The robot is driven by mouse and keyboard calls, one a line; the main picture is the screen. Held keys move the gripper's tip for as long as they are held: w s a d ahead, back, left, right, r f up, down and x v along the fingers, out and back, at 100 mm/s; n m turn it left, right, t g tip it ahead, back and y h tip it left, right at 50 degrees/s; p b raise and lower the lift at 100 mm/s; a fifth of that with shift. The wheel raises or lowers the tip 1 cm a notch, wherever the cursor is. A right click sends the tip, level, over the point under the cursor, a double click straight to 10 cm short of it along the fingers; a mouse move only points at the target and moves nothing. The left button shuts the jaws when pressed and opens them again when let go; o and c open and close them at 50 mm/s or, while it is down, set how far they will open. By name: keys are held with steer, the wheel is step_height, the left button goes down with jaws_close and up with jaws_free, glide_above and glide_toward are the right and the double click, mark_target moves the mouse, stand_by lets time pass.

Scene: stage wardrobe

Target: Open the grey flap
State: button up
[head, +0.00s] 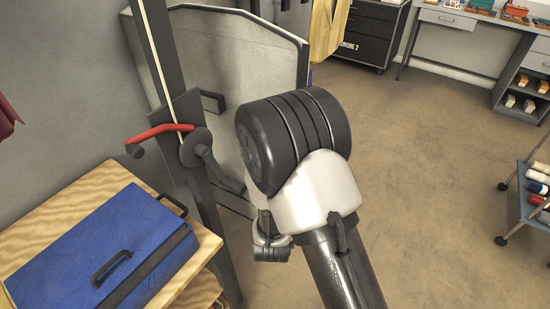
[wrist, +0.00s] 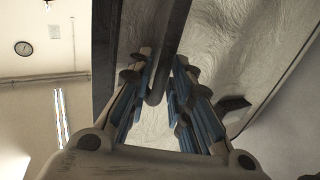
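The grey flap (head: 225,50) is a large pale panel at upper left in the head view, standing beside a dark post (head: 165,60). A small black handle (head: 213,102) sticks out from it. In the wrist view its textured grey face (wrist: 225,45) fills the upper right, with a black handle (wrist: 235,104) right of the fingers. My gripper (wrist: 163,62) is open, its blue-padded fingers apart. A dark bar (wrist: 168,50) shows between them; I cannot tell whether they touch it. In the head view my arm hides the fingers.
A red lever (head: 160,131) and a dark crank (head: 205,155) are on the post. A blue case (head: 90,240) lies on a wooden table (head: 50,222) at lower left. A trolley (head: 525,205) stands far right. The middle floor is clear.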

steer(key=s, duration=0.7)
